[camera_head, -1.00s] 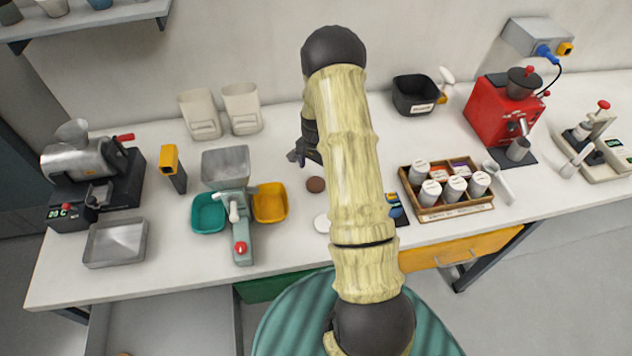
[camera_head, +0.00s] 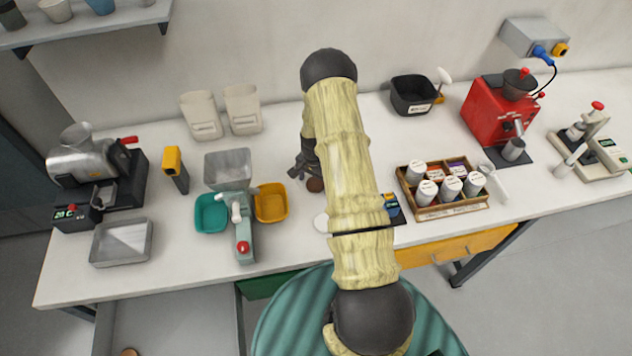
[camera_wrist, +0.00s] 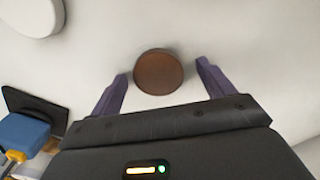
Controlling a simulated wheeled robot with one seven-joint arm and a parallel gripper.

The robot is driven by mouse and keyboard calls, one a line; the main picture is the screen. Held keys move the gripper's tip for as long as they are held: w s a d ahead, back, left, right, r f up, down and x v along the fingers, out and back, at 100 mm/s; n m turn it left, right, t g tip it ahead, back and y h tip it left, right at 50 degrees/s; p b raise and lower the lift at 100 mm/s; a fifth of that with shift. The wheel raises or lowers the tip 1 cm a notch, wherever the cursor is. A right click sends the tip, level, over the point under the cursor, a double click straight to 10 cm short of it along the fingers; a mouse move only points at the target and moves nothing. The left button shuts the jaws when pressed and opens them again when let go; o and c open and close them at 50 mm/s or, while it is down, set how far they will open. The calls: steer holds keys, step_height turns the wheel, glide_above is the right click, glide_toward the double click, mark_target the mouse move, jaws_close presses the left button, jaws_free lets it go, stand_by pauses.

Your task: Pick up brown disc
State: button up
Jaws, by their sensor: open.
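The brown disc (camera_wrist: 158,72) lies flat on the white tabletop. In the wrist view it sits between and slightly beyond the tips of my open gripper (camera_wrist: 160,70), with a gap to each finger. In the head view the disc (camera_head: 315,185) is partly hidden by my gripper (camera_head: 299,172), which is just above and beside it. I cannot tell the exact height of the fingers over the table.
A white disc (camera_head: 321,222) lies near the brown one. A yellow tray (camera_head: 272,203) and a teal tray (camera_head: 211,213) flank a small machine to the left. A wooden box (camera_head: 447,211) of jars stands to the right. Two beige bins (camera_head: 243,110) stand behind.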

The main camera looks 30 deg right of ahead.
mark_target(315, 183)
steer(key=shift+s+d, duration=0.1)
steer(key=shift+d, duration=0.05)
stand_by(0.3)
steer(key=c, duration=1.1)
step_height(315, 183, up, 10)
steer(key=b, duration=0.3)
steer(key=shift+b, duration=0.4)
